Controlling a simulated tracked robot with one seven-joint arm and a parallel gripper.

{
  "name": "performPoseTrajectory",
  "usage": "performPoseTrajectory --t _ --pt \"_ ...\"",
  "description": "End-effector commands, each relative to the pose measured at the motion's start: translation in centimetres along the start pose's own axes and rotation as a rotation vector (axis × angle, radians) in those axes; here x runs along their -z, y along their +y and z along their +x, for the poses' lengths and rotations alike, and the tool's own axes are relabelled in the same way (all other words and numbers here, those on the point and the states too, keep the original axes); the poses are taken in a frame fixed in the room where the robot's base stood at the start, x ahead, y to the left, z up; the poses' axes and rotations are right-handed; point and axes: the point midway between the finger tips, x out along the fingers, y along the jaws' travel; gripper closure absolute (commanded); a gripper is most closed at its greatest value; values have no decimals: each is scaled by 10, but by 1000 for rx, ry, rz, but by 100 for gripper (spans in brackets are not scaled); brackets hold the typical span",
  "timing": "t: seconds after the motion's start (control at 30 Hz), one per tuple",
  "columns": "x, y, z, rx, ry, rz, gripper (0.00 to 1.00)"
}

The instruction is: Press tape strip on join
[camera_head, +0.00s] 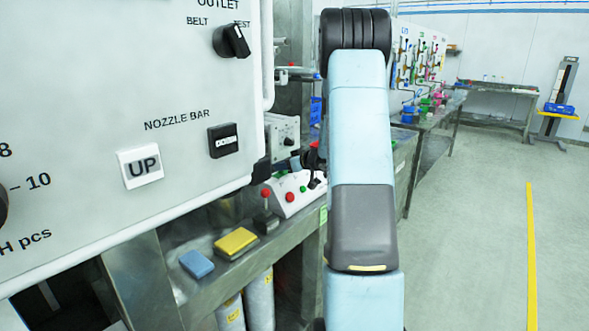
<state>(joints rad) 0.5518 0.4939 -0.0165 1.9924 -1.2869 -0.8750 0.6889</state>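I cannot make out a tape strip or a join in this view. My arm stands upright in the middle and covers part of the bench and machine behind it. Dark parts (312,162) stick out left of the arm, above a sloped control box; they may be my gripper, but they are too small and too hidden to tell open from shut, or whether anything is held.
A large panel (110,110) with UP and DOWN buttons and an OUTLET knob (231,41) fills the left.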

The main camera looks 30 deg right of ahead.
Motion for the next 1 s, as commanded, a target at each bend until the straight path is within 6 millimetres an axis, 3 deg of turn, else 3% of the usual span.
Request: performPoseTrajectory --t 0.27,0.53,0.8,1.0 --pt "-1 1 14 0 0 1 64" --pt "-3 4 50 0 0 0 64" --pt "-3 4 55 -1 0 0 64" --pt "-3 4 55 -2 1 0 81"
